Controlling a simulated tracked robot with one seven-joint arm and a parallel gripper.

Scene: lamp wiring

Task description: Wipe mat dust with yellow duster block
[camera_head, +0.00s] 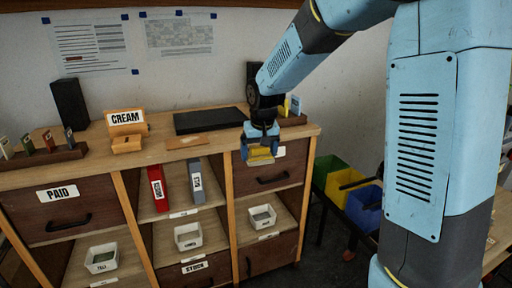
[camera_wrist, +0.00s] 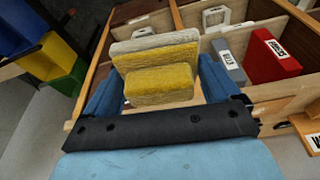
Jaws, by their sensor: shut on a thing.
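The yellow duster block (camera_head: 262,155) is held in my gripper (camera_head: 261,146), in front of the counter's front edge. In the wrist view the duster (camera_wrist: 160,86) sits between the two blue fingers of my gripper (camera_wrist: 159,80), and a pale grey layer shows along its far side. The dark mat (camera_head: 208,120) lies flat on the counter top, behind and to the left of my gripper and apart from the duster. I cannot make out dust on the mat at this size. The mat is not seen in the wrist view.
The wooden counter (camera_head: 225,137) carries a CREAM holder (camera_head: 126,122), a small rack (camera_head: 42,158) and a black speaker-like box (camera_head: 70,102). Red (camera_head: 157,188) and grey (camera_head: 196,181) binders stand in a shelf below. Green (camera_head: 328,171) and blue (camera_head: 364,208) bins stand at the right.

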